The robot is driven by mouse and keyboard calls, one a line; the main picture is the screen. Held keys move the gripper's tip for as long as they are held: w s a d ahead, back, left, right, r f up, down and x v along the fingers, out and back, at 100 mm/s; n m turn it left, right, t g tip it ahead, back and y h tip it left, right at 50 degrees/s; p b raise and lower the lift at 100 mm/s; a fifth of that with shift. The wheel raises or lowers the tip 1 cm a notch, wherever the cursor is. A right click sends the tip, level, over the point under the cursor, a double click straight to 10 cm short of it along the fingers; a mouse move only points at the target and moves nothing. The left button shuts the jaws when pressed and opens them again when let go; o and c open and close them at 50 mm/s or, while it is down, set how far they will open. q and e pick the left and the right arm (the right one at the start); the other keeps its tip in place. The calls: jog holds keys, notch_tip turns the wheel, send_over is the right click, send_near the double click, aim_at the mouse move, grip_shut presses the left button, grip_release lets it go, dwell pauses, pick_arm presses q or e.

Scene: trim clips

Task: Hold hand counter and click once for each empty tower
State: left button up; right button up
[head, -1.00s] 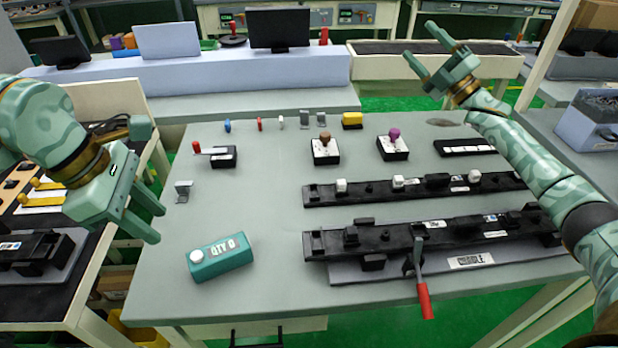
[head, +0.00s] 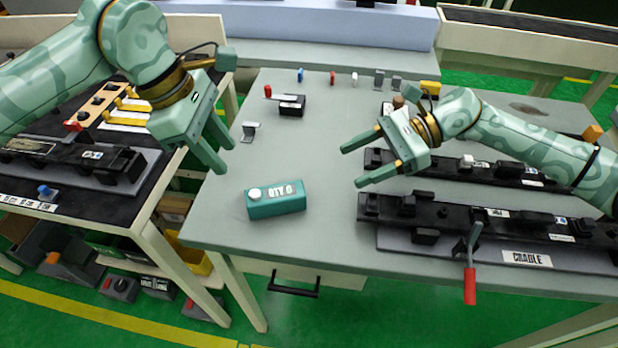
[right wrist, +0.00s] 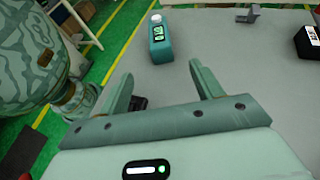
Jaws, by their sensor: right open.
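The hand counter (head: 276,201) is a teal box with a white round button and a "QTY 0" label. It lies on the grey table near its front left, and it also shows in the right wrist view (right wrist: 161,42) beyond the fingers. My left gripper (head: 222,156) is above the table's left edge, up and left of the counter, with its fingers apart and nothing between them. My right gripper (head: 352,166) is open and empty, right of the counter and apart from it, fingers pointing left. Black rails with several towers (head: 448,214) lie at the right, partly behind my right arm.
A red-handled lever (head: 470,285) sticks out at the front of the cradle (head: 527,258). A black box with a red knob (head: 291,105) and a small metal bracket (head: 249,131) stand behind the counter. The table around the counter is clear. A side bench (head: 130,200) stands left.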

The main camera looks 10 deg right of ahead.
aim_at(284, 195)
jog(key=x, duration=1.6)
jog(key=shift+w, duration=0.1)
jog(key=shift+r, duration=0.1)
jog(key=c, duration=1.1)
pick_arm(q)
grip_shut()
pick_arm(e)
jog(key=shift+c, duration=0.2)
pick_arm(q)
jog(key=shift+f, duration=0.1)
